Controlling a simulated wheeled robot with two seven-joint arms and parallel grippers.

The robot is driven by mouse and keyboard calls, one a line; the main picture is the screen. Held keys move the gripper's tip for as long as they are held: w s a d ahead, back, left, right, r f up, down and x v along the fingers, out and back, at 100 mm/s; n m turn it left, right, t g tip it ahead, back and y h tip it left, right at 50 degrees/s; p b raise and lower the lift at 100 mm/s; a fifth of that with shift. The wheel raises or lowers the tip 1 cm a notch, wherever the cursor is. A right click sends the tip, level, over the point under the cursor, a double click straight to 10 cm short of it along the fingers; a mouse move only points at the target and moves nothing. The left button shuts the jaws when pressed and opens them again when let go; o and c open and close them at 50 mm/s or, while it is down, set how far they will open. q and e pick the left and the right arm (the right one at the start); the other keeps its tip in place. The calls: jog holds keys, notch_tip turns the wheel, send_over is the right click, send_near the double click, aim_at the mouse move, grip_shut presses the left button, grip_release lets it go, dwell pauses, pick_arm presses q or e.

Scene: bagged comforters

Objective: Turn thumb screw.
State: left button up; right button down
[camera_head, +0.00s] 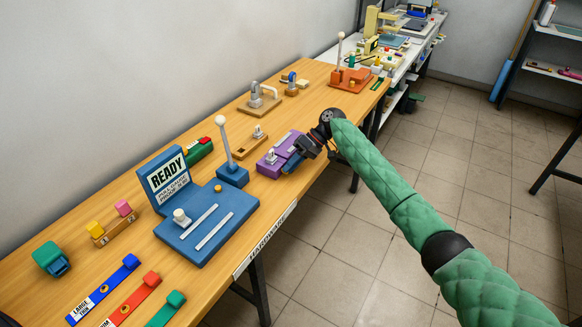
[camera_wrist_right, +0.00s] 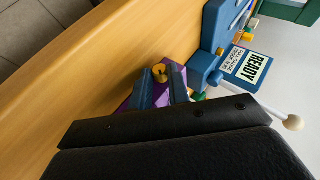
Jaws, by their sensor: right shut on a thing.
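A purple fixture block (camera_head: 269,166) lies near the front edge of the bench, with a small pale piece on its left part. My right gripper (camera_head: 293,160) reaches over its right side and hides part of it. In the right wrist view the block (camera_wrist_right: 174,76) lies behind the two blue-grey fingers of my right gripper (camera_wrist_right: 162,77). A small brass thumb screw (camera_wrist_right: 160,72) shows between the fingertips, and the gripper is shut on it. The screw is hidden in the head view. My left gripper is not in view.
A blue READY stand (camera_head: 235,208) and a blue base with a white-knobbed lever (camera_head: 232,175) stand left of the purple block. A wooden block (camera_head: 247,147) lies behind it. An orange fixture (camera_head: 350,79) stands farther along the bench (camera_head: 310,110).

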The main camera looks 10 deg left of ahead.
jog(key=shift+g, duration=0.3)
jog(key=c, duration=1.3)
grip_release()
jog(key=shift+f, duration=0.1)
